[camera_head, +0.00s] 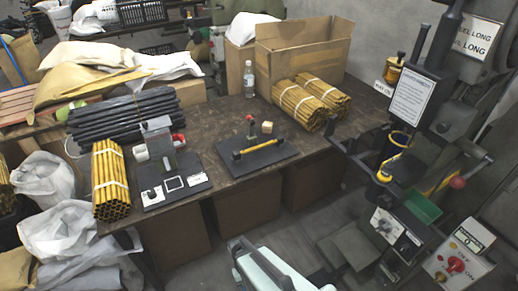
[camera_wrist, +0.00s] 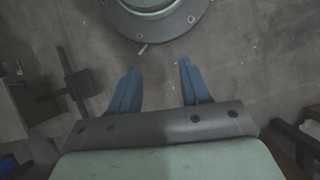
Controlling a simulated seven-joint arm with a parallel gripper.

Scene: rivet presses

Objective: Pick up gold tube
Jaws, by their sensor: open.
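A single gold tube (camera_head: 257,147) lies across a flat black fixture plate (camera_head: 270,157) near the front of the workbench in the head view. My pale arm shows at the bottom of the head view, short of the bench.
A small press stand (camera_head: 162,148) is left of the plate, with dark tubes (camera_head: 125,118) behind it. A clear bottle (camera_head: 249,78) and a cardboard box (camera_head: 303,52) stand behind. A large press (camera_head: 420,100) is at right. A round base (camera_wrist: 150,15) shows in the wrist view.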

